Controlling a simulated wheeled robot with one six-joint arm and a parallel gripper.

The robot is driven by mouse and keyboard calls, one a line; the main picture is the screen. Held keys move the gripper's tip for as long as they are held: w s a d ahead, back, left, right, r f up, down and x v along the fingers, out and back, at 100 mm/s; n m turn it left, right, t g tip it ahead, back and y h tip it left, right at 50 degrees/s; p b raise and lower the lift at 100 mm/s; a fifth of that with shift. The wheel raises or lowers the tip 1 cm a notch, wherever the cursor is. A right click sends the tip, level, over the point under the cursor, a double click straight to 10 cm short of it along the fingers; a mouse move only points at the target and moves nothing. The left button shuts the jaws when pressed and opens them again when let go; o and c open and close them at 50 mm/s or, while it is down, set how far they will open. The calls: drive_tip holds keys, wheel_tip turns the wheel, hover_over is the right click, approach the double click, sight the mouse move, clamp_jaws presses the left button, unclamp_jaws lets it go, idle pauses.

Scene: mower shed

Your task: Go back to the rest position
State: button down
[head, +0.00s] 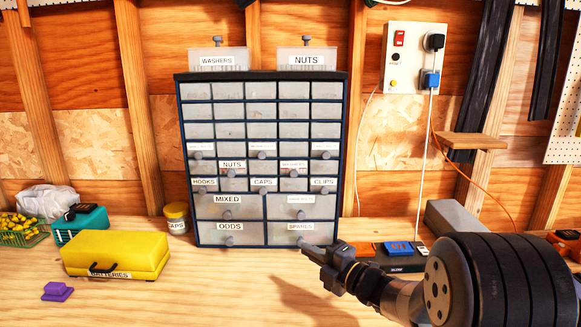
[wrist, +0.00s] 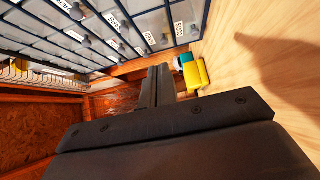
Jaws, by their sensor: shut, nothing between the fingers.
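My gripper (head: 312,250) is shut and empty. In the head view it is in front of the lower right corner of the drawer cabinet (head: 264,247), by the drawer labelled SPARES (head: 300,236). I cannot tell whether the fingertips touch that drawer's knob. In the wrist view the shut fingers (wrist: 158,85) point past the cabinet's drawer fronts (wrist: 157,25) toward the bench. All the cabinet drawers look closed. My arm reaches in from the lower right of the head view.
A yellow BATTERIES case (head: 118,253), a teal box (head: 82,224) and a purple block (head: 57,291) are on the bench at left. A yellow-lidded jar (head: 177,218) stands beside the cabinet. A dark charger (head: 395,262) is behind my gripper. The front middle bench is clear.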

drive_tip(key=s+a+b+v, duration=0.1)
drive_tip(key=b+v, duration=0.1)
drive_tip(key=v, duration=1)
drive_tip(key=shift+a, duration=0.2)
drive_tip(key=shift+s+r, duration=0.1)
